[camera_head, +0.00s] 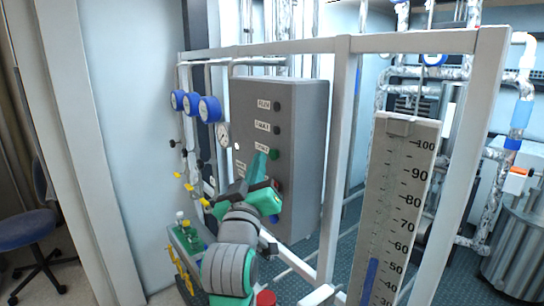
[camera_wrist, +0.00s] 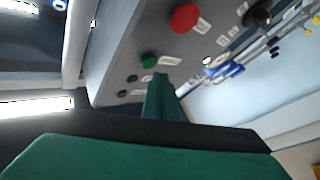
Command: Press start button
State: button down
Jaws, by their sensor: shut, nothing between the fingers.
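A grey control box (camera_head: 250,120) hangs in the metal frame, with labelled lamps and buttons down its front. A green button (camera_head: 274,154), likely the start button, sits about midway down and also shows in the wrist view (camera_wrist: 148,60) beside a white label. My gripper (camera_head: 262,158) is shut and empty, its green fingers pointing at the panel just left of the green button. In the wrist view the fingertips (camera_wrist: 160,78) appear right beside the button and its label. I cannot tell whether they touch the panel. A red button (camera_wrist: 184,18) sits farther along the panel.
Blue-rimmed gauges (camera_head: 209,109) and yellow-handled valves (camera_head: 189,188) are left of the box. A frame post (camera_head: 340,130) and a tall scale (camera_head: 398,200) with a blue column stand to the right. A blue chair (camera_head: 28,228) is at far left.

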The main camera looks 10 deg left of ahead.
jog(key=shift+w, duration=0.1)
dwell(0.7)
jog(key=shift+w+d, duration=0.25)
jog(key=shift+w+d, duration=0.3)
jog(key=shift+w, duration=0.1)
dwell(1.0)
dwell(0.3)
jog(key=shift+s+a, duration=0.55)
jog(key=shift+s, duration=0.15)
jog(key=shift+s+a, duration=0.8)
jog(key=shift+s, duration=0.2)
jog(key=shift+s+a, duration=0.75)
jog(key=shift+s, duration=0.25)
